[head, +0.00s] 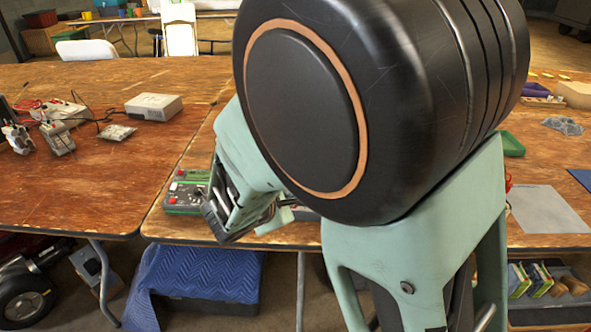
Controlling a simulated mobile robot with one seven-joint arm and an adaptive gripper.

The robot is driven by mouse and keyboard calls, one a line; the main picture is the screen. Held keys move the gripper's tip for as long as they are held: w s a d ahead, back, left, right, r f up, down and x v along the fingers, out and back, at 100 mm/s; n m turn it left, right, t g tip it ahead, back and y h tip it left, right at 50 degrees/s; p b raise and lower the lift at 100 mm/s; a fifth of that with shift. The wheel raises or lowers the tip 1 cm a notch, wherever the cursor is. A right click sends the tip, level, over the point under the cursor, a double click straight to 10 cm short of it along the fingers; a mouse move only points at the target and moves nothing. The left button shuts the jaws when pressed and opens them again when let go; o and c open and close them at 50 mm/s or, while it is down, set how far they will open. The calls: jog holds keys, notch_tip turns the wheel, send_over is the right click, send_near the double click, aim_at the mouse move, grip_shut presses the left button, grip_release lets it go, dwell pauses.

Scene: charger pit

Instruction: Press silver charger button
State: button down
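My gripper (228,212) reaches down at the front edge of the wooden table, with its dark fingers beside a green device (184,192). The device has red knobs and a pale panel. My gripper covers its right side, and I cannot tell whether they touch. The finger gap is not clear from this angle. No silver button can be made out on the device. A pale grey box (153,107) lies on the table further back left. I cannot tell which of these is the silver charger.
Grey devices with red and black cables (57,125) stand at the left, near a small flat packet (116,132). A blue quilted cloth (205,275) covers something under the table. A grey sheet (545,209) lies at the right. My arm hides the table's middle.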

jog(key=shift+w+f+b, duration=0.1)
jog(key=shift+f+b, duration=0.35)
jog(key=shift+b, duration=0.2)
jog(key=shift+f+b, duration=0.35)
jog(key=shift+b, duration=0.1)
dwell(0.7)
jog(key=shift+r, duration=0.15)
jog(key=shift+r+p, duration=0.5)
jog(key=shift+r, duration=0.1)
jog(key=r+p, duration=0.1)
jog(key=r, duration=0.1)
jog(key=s+r+p, duration=0.1)
jog(key=r+p, duration=0.1)
jog(key=r, duration=0.1)
dwell(0.4)
dwell(0.5)
